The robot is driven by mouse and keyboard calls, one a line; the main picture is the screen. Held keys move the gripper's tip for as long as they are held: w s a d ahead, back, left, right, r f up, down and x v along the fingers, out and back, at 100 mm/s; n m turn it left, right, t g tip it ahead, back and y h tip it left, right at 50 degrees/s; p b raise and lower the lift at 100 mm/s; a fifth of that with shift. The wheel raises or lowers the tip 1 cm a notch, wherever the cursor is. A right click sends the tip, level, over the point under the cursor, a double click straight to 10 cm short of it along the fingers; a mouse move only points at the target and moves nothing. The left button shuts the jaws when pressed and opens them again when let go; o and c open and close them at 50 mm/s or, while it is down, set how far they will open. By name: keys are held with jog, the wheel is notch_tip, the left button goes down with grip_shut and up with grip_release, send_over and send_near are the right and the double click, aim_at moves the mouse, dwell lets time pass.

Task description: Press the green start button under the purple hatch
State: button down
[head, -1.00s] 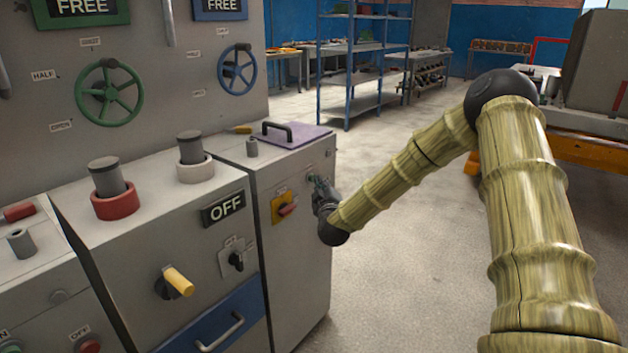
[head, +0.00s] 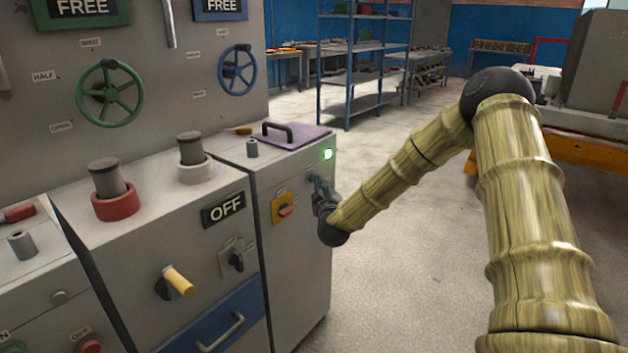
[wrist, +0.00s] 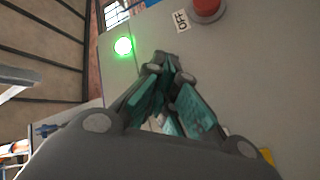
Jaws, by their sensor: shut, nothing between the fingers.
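The purple hatch (head: 305,137) with its dark handle lies closed on top of the grey cabinet at the right end of the row. My gripper (head: 313,180) is shut and empty, its fingertips at the cabinet's front face below the hatch. In the wrist view the closed fingertips (wrist: 165,58) reach the grey panel. The start button is not visible; the fingers may cover it. A green lamp (head: 328,154) glows on the front face just above my gripper; it also shows in the wrist view (wrist: 123,45).
A yellow plate with a red switch (head: 284,208) is left of my gripper. A red button (wrist: 207,8) by an OFF label shows in the wrist view. The OFF display (head: 223,208) is on the neighbouring cabinet. Open floor (head: 400,250) lies to the right.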

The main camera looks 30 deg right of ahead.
jog(key=shift+s+d+p, duration=0.25)
jog(key=shift+s+p, duration=0.05)
jog(key=shift+s, duration=0.3)
jog(key=shift+s, duration=0.1)
jog(key=shift+s+d+p, duration=0.3)
jog(key=shift+s+p, duration=0.05)
jog(key=shift+s, duration=0.4)
jog(key=shift+s+d+p, duration=0.35)
jog(key=shift+s, duration=0.35)
jog(key=shift+s+d+p, duration=0.3)
jog(key=shift+s+p, duration=0.05)
jog(key=shift+s, duration=0.4)
